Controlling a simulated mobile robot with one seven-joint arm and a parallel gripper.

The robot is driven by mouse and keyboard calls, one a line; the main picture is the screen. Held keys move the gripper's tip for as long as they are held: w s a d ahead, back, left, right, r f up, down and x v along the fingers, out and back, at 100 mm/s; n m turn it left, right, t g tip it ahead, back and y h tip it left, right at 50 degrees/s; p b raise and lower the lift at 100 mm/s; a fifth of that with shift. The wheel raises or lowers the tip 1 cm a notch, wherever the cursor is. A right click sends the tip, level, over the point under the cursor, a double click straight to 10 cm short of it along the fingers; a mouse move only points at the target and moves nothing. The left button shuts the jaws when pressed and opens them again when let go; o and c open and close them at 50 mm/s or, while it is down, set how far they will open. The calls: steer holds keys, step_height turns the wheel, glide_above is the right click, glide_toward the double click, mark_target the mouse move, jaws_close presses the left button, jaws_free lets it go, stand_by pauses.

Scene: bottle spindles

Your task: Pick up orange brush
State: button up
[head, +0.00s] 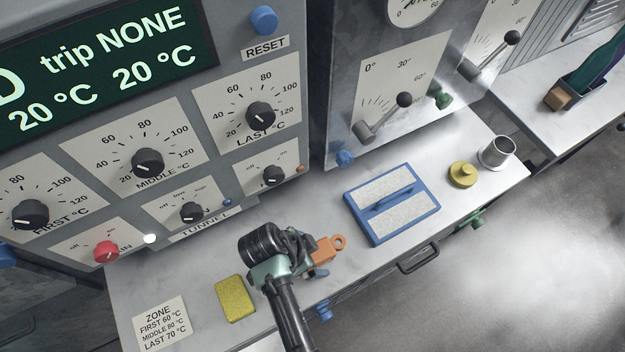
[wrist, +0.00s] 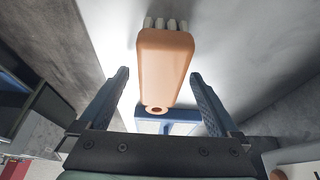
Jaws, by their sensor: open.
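The orange brush (head: 328,248) lies on the steel counter near its front edge, its ring end pointing right in the head view. My gripper partly hides its other end there. In the wrist view the brush (wrist: 165,62) shows its orange body, pale bristle tufts at the top and a round hole at the lower end. My gripper (wrist: 159,76) is open, with one blue finger on each side of the brush. Gaps show between the fingers and the brush. In the head view my gripper (head: 306,270) is beside the brush; its fingertips are hard to make out.
A yellow sponge (head: 235,298) lies left of my gripper. A blue-framed tray with grey pads (head: 432,205) lies to the right. Beyond it are a yellow knobbed weight (head: 462,175) and a metal cup (head: 497,152). The control panel (head: 225,130) rises behind.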

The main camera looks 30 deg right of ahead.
mark_target(313, 254)
steer(key=shift+f, duration=0.25)
stand_by(0.4)
steer(key=c, duration=1.5)
step_height(313, 254, up, 11)
steer(key=shift+f, duration=0.2)
